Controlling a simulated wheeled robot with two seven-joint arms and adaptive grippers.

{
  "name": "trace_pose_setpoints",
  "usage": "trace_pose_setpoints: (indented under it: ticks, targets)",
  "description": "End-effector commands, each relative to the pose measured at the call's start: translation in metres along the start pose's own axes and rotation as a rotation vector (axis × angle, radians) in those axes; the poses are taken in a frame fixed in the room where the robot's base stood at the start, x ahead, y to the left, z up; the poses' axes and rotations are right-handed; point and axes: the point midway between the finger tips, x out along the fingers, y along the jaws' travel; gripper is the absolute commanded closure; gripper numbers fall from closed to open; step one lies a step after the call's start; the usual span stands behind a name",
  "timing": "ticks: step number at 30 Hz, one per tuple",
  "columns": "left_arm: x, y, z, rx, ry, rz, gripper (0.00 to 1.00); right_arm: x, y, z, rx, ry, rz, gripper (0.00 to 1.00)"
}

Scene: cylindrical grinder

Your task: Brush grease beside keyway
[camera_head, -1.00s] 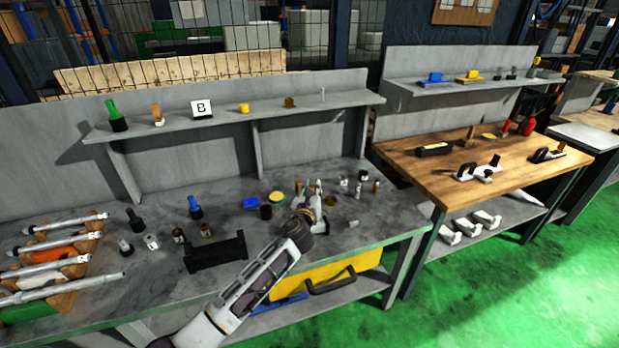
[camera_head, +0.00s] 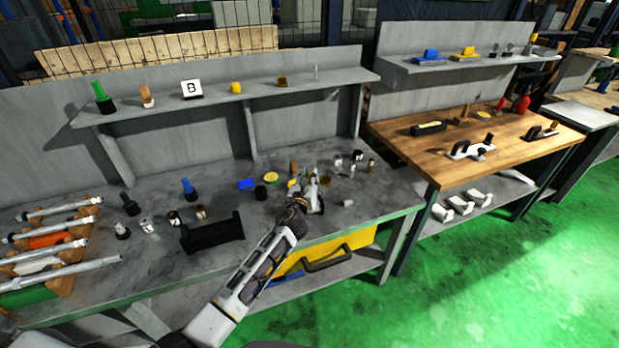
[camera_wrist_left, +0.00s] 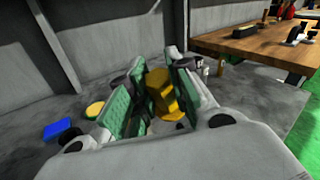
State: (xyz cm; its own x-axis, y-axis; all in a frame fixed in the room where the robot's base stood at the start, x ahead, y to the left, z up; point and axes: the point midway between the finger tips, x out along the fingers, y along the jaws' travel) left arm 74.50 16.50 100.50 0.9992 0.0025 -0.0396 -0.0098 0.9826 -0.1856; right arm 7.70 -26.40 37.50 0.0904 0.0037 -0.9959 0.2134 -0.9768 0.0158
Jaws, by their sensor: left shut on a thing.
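My left gripper (camera_head: 312,190) is over the right part of the grey bench. In the left wrist view its green-padded fingers (camera_wrist_left: 150,90) are shut on a yellow-brown piece (camera_wrist_left: 160,88); I cannot tell whether it is a brush. A round yellow-topped tin (camera_head: 271,178) stands just left of the gripper, and also shows in the left wrist view (camera_wrist_left: 95,109). Several grey shafts (camera_head: 60,241) lie on a wooden rack at the bench's left end. No keyway can be made out on them. My right gripper is out of view.
A black V-shaped holder (camera_head: 213,234) stands mid-bench. A blue block (camera_head: 246,184), a black cup (camera_head: 261,192) and several small parts stand around the gripper. A shelf (camera_head: 230,98) with small items runs behind. The wooden table (camera_head: 470,150) is to the right.

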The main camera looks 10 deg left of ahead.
Motion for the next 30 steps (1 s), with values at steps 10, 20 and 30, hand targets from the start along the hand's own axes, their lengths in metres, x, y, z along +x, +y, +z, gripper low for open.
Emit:
trace_pose_setpoints:
  ticks: [10,20,30]
  targets:
    - [0.000,0.002,-0.009,0.000,0.001,-0.001,1.00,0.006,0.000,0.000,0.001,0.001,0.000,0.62]
    - [0.001,0.006,-0.031,0.001,0.001,-0.001,1.00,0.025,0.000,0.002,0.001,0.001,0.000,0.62]
    - [0.002,0.009,-0.048,0.001,0.001,-0.001,1.00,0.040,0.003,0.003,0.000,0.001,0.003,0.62]
